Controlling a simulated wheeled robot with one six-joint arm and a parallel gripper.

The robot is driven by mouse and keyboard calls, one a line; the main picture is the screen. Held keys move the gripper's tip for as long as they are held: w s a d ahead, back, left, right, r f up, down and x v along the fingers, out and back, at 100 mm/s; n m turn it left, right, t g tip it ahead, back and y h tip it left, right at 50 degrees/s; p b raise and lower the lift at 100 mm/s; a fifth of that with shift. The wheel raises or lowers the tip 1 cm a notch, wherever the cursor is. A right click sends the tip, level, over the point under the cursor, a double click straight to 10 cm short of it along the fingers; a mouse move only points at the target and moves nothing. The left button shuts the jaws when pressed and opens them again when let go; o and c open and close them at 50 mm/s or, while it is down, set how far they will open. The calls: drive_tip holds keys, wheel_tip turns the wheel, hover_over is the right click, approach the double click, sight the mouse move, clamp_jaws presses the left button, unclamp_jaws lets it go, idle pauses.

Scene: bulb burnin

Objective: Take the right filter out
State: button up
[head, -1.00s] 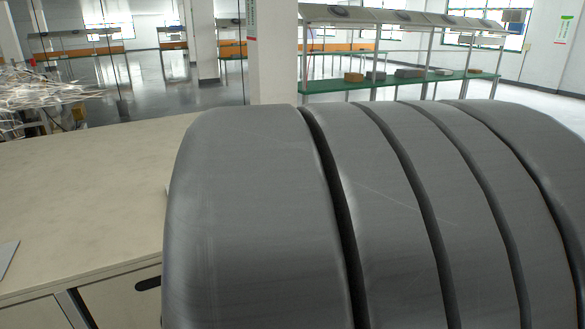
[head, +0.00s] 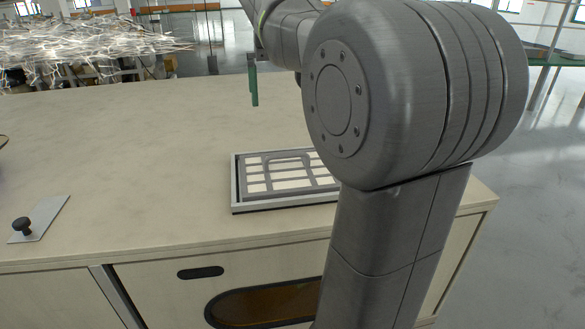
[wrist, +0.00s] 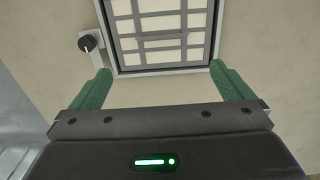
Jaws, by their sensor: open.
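A flat filter (head: 278,176), white panels behind a grey grid with a raised handle bar, sits in a square grey frame (head: 236,194) on the counter. My arm hides its right part in the head view. The filter (wrist: 160,24) also shows at the top of the wrist view, cut off by the picture edge. My gripper (wrist: 160,69) is open and empty, its green fingers near the two corners of the frame's near edge. In the head view, green finger (head: 254,86) shows above the counter, behind the filter.
A small metal plate with a black knob (head: 22,224) lies at the counter's left front. In the wrist view, a black knob (wrist: 88,43) on a plate sits just left of the frame.

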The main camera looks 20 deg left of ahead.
approach(287, 165)
drive_tip(key=shift+s+d+f+b, duration=0.35)
drive_tip(key=shift+s+d+b, duration=0.1)
drive_tip(key=shift+s, duration=0.1)
drive_tip(key=shift+s+a+f, duration=0.1)
drive_tip(key=shift+s+f, duration=0.05)
drive_tip(key=shift+f, duration=2.55)
drive_tip(key=c, duration=0.8)
